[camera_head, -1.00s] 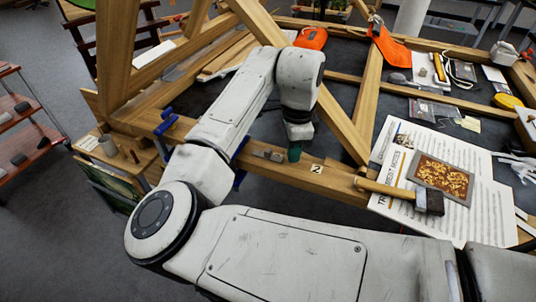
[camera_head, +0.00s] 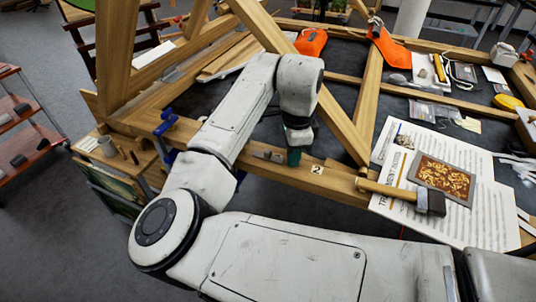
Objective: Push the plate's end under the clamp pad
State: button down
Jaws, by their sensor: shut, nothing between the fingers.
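A small grey metal plate (camera_head: 268,156) lies on the wooden front beam (camera_head: 335,178), just left of my gripper. My gripper (camera_head: 294,157) points down at the beam with its teal fingertips shut and empty. It is close to the plate's right end; I cannot tell whether they touch. A blue clamp (camera_head: 166,123) sits on the beam further left. More blue parts (camera_head: 241,178) show below the beam beside my forearm. My arm covers the beam left of the plate, and I cannot make out the clamp pad there.
A label marked 2 (camera_head: 317,169) is on the beam right of my gripper. Wooden posts rise behind my arm. A red-shelved cart (camera_head: 25,130) stands left.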

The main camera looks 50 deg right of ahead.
aim_at(270, 151)
jog(key=shift+r, duration=0.15)
jog(key=shift+w+a, duration=0.35)
jog(key=shift+w, duration=0.55)
jog(key=shift+w+a, duration=0.4)
jog(key=shift+w, duration=0.55)
jog(key=shift+w+a, duration=0.35)
jog(key=shift+w, duration=0.55)
jog(key=shift+s+d+p, duration=0.15)
jog(key=shift+s+p, duration=0.25)
jog(key=shift+p, duration=0.05)
notch_tip(270, 151, up, 9)
jog(key=p, duration=0.8)
dwell(0.9)
